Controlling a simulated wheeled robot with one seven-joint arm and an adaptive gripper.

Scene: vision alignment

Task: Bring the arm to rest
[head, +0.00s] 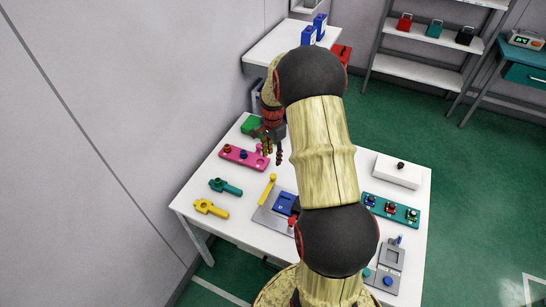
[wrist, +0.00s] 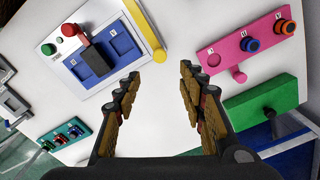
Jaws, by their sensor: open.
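My arm rises through the middle of the head view and bends over the far side of the white table (head: 243,226). My gripper (head: 272,158) hangs above the table's far left part, near the pink board (head: 240,156). In the wrist view my gripper (wrist: 157,95) is open, its two fingers apart with only bare white table between them. It holds nothing. Part of the table is hidden behind my arm in the head view.
A grey panel (wrist: 72,68) with blue squares and a yellow handle (wrist: 144,28) lies near the fingers. A green block (wrist: 262,100) is on the right. Teal (head: 226,187) and yellow tools (head: 210,208) lie at the left. A white box (head: 397,172) stands right of my arm.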

